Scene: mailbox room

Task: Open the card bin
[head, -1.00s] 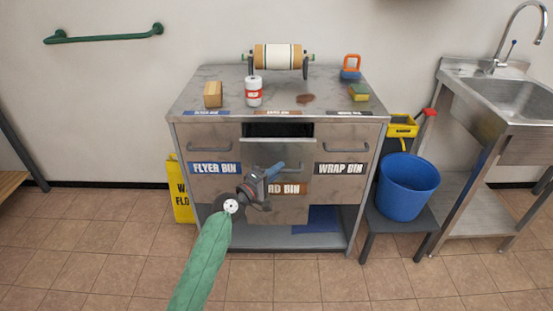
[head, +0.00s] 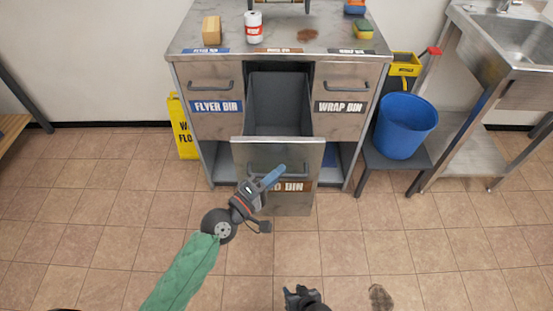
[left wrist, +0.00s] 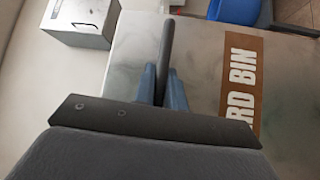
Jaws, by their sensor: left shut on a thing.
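The card bin (head: 250,154) is the middle drawer of a metal cabinet, with a brown label partly hidden by my gripper. It is pulled far out, and its empty grey inside (head: 278,103) shows from above. My left gripper (head: 276,176) is at the bin's front and shut on its handle. In the left wrist view the blue fingers (left wrist: 163,84) close around the dark handle bar (left wrist: 166,45), beside the brown label (left wrist: 240,80). My right gripper (head: 296,295) shows only in part at the bottom edge of the head view, over the floor, away from the bin; its jaws are unclear.
The flyer bin (head: 216,106) and wrap bin (head: 340,107) on either side are shut. A wooden block (head: 211,30), a can (head: 254,28) and a sponge (head: 363,30) stand on the cabinet top. A blue bucket (head: 407,127) is at right.

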